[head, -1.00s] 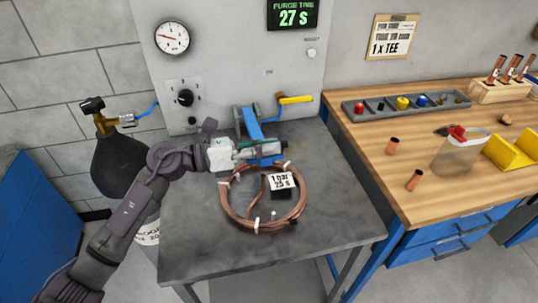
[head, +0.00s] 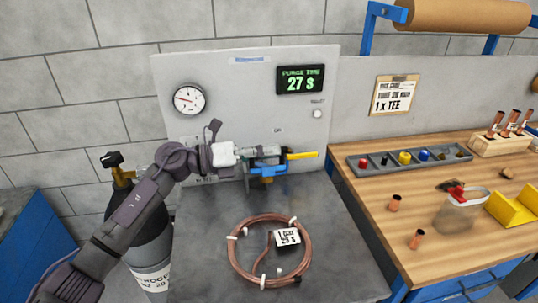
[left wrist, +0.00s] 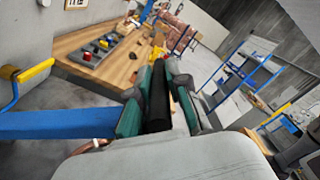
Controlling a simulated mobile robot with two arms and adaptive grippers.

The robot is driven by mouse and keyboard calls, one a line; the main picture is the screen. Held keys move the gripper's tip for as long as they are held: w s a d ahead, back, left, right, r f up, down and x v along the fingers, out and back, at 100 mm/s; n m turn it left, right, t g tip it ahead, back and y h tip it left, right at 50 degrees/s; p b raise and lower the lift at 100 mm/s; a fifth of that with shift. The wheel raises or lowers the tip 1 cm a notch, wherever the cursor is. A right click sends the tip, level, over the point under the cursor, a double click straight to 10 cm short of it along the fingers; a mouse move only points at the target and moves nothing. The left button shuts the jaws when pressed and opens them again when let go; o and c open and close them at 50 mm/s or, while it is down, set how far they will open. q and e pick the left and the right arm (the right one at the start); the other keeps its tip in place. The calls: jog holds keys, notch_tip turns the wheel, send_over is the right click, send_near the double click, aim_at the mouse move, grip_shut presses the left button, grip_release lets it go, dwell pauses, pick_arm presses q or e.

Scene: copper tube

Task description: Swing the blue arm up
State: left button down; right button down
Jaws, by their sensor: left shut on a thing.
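The blue arm (head: 270,162) is on the grey panel and looks foreshortened in the head view, partly hidden by my left gripper (head: 262,153). In the left wrist view the blue arm (left wrist: 60,123) runs level from the left edge to my left gripper (left wrist: 158,98). The gripper is shut on the blue arm's end, with a black bar between its green-sided fingers. My right gripper is not in view.
A yellow handle (head: 302,155) sticks out just right of the blue arm. A copper coil (head: 238,266) with a white tag (head: 287,237) lies on the grey bench (head: 335,265) below. The wooden bench (head: 420,245) stands to the right, and a dark cylinder (head: 150,255) to the left.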

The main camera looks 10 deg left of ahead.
pick_arm(q)
jog(key=c, duration=1.1)
grip_release()
jog(key=shift+c, duration=0.2)
jog(key=shift+a, duration=0.1)
jog(key=v, duration=1.2)
